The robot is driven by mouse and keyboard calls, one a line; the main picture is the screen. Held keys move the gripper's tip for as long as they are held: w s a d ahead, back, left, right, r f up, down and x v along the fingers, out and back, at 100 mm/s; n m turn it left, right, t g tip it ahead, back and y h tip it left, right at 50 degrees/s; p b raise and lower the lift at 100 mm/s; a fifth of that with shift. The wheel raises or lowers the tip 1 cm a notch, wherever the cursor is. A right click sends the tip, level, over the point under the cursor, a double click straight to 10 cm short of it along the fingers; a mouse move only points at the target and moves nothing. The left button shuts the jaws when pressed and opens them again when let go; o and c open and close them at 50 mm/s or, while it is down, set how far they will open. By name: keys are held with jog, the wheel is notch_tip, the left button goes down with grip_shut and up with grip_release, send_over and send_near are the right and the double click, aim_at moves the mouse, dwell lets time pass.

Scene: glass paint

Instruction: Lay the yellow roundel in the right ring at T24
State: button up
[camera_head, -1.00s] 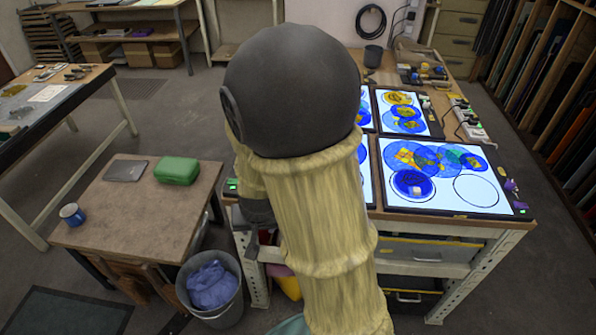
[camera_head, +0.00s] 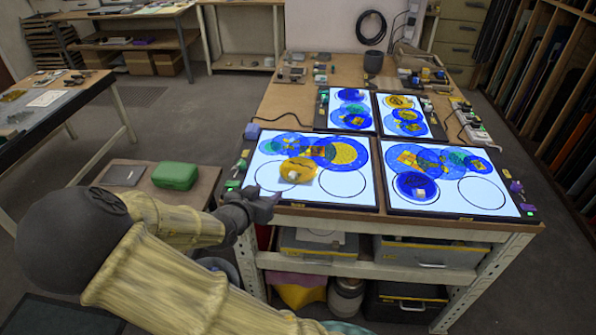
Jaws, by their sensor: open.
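A yellow roundel (camera_head: 300,166) with a pale knob lies on the near left light panel (camera_head: 318,200), partly over the left ring (camera_head: 252,172). I cannot tell whether it touches the panel all over. The right ring (camera_head: 343,196) on this panel is empty, with only white panel inside it. No readable T24 label shows, so I cannot tell which panel it is. My gripper (camera_head: 268,198) is open and empty at the panel's near left corner, left of and nearer than the yellow roundel. Its fingers are small and dark here.
The near right panel (camera_head: 445,211) has a blue roundel (camera_head: 414,186) in its left ring and an empty right ring (camera_head: 482,206). Two smaller panels lie behind. Painted overlapping discs cover the panels' far halves. A green case (camera_head: 174,176) sits on a low table at left.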

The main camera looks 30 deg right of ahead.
jog(key=b, duration=0.2)
send_near(292, 174)
jog(key=x, duration=0.3)
jog(key=shift+r, duration=0.1)
jog(key=shift+w+d, duration=0.25)
jog(key=shift+d, duration=0.1)
jog(key=x, duration=0.3)
jog(key=p+x, duration=0.1)
jog(key=x, duration=0.1)
jog(key=shift+f, duration=0.3)
grip_shut()
